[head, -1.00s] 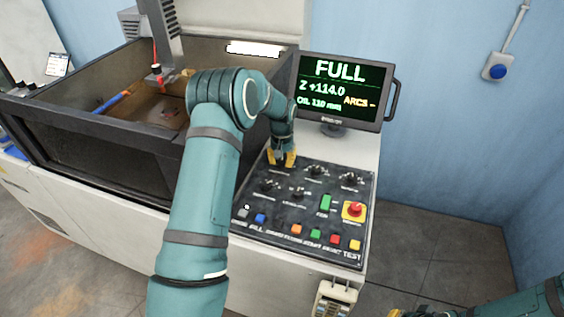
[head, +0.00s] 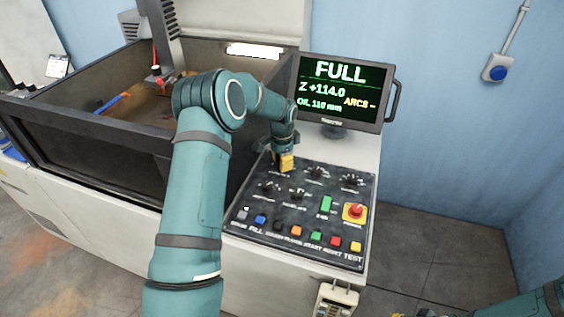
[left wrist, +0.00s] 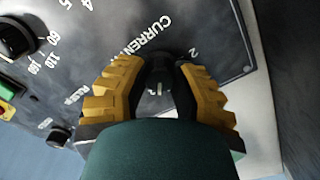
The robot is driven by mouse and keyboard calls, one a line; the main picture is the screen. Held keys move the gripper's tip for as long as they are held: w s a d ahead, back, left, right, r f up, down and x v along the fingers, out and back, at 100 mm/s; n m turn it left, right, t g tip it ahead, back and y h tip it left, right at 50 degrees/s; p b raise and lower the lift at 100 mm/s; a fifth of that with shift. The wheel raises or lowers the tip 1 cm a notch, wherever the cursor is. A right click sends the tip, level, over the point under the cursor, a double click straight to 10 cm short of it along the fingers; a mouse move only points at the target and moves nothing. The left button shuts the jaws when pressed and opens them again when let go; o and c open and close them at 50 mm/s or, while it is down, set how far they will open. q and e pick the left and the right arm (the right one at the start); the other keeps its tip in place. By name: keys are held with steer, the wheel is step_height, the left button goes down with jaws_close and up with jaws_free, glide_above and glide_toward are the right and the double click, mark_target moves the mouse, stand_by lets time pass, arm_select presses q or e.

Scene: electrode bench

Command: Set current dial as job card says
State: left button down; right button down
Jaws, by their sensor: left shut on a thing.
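The current dial (left wrist: 158,72) is a black knob with a white mark, under the "CURRENT" lettering in the left wrist view. My left gripper (left wrist: 156,90) has its yellow fingers shut on the knob, one on each side. In the head view my left gripper (head: 284,163) is at the upper left of the control panel (head: 290,222) and hides the dial. A small white card (head: 57,65) hangs at the far left; its writing is too small to read. My right gripper is barely in view at the bottom edge, its fingers mostly cut off.
Other knobs (head: 350,181) sit close to the right. Below are coloured buttons (head: 296,231) and a red emergency stop (head: 355,210). The monitor (head: 342,92) above reads FULL, Z +114.0. The dark tank wall (head: 90,145) is left of my arm.

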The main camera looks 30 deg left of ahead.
arm_select(q)
steer(key=shift+m, duration=0.6)
steer(key=c, duration=0.7)
jaws_free()
step_height(320, 180, up, 12)
stand_by(0.4)
